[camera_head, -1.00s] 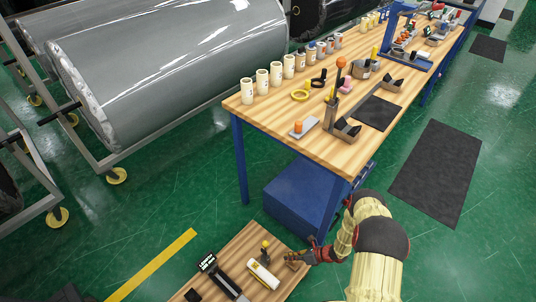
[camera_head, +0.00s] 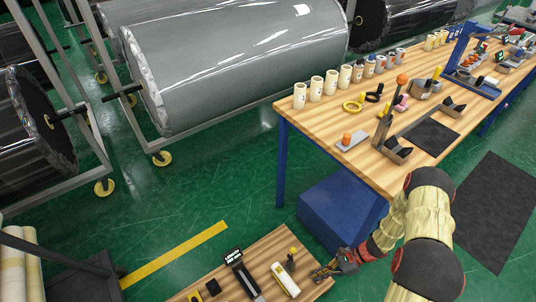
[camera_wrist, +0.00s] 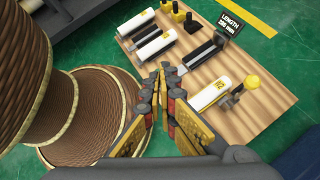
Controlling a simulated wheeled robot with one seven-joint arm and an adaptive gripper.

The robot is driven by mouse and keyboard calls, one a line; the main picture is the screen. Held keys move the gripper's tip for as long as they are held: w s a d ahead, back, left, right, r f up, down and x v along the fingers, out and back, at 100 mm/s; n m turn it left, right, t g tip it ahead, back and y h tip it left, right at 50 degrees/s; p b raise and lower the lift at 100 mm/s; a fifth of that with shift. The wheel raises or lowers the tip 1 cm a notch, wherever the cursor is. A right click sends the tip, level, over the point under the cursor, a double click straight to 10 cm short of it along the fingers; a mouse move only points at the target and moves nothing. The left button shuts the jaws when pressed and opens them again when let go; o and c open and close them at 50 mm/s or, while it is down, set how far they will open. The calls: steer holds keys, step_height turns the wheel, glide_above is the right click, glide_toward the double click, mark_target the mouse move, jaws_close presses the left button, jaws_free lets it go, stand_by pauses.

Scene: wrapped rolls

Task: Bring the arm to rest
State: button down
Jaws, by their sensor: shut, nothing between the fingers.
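My gripper (camera_head: 326,271) is at the lower middle of the head view, at the right edge of a low wooden board (camera_head: 262,250). In the wrist view my gripper (camera_wrist: 162,74) has its fingers together, with nothing held between them. The fingertips appear over or near the board's edge; I cannot tell the exact height. White rolls with yellow labels, one of them a white roll (camera_wrist: 209,93), lie on the board near the fingers. My arm is bent, reaching in from the right of the head view.
A workbench (camera_head: 330,126) with cups and tools stands behind the arm, with a blue box (camera_head: 335,215) under it. A large grey wrapped roll (camera_head: 235,65) rests on a rack at the back. A black sign (camera_wrist: 231,24) stands on the board.

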steer(key=s+d+r+n+h, duration=0.1)
steer(key=d+r+n+h, duration=0.35)
steer(key=r, duration=1.15)
steer(key=s+a+r+n+h, duration=0.15)
steer(key=r+n, duration=0.55)
steer(key=r, duration=0.8)
steer(key=s+a+r+n+t+h, duration=0.1)
steer(key=s+r+n+t, duration=0.1)
steer(key=r, duration=0.7)
steer(key=s+a+r+n+t+h, duration=0.1)
steer(key=s+a+r+n+t, duration=0.1)
steer(key=r, duration=0.7)
steer(key=s+a+r+n+t+h, duration=0.1)
steer(key=s+r+n+t, duration=0.1)
steer(key=r, duration=0.7)
steer(key=shift+s+a+r+t+h+p, duration=0.2)
steer(key=shift+s+t+h+p, duration=0.2)
steer(key=shift+s+t, duration=0.5)
steer(key=shift+n, duration=0.25)
